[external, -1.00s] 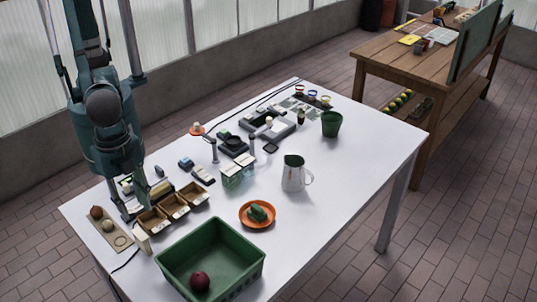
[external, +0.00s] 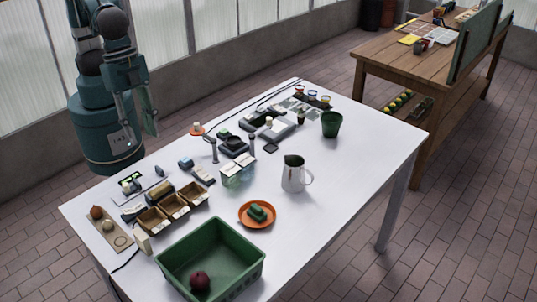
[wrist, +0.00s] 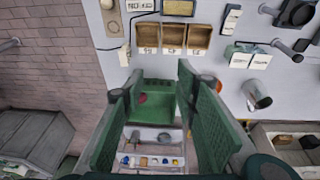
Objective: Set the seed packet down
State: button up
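My gripper (wrist: 160,115) is open and empty, its two green-padded fingers wide apart in the wrist view. In the external view my gripper (external: 150,115) is raised over the table's far left edge, clear of the objects. I cannot tell for certain which thing is the seed packet. A small pale upright packet-like piece (external: 143,241) stands by the front end of the open wooden boxes (external: 174,208); it also shows in the wrist view (wrist: 125,57). Two pale-topped green packets or boxes (external: 238,170) stand side by side near the table's middle.
A green crate (external: 185,262) holding a dark red round item is at the front. An orange plate (external: 257,225) with a green item, a metal jug (external: 293,178) and a green pot (external: 331,124) stand to the right. The table's right side is clear.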

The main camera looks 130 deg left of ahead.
jog(key=s+a+r+t, duration=0.2)
jog(key=s+a, duration=0.5)
jog(key=s, duration=0.3)
jog(key=s+a+r+t, duration=0.2)
jog(key=s+a, duration=0.4)
jog(key=s, duration=0.5)
jog(key=shift+a+y, duration=0.3)
jog(key=shift+a, duration=0.05)
dwell(0.8)
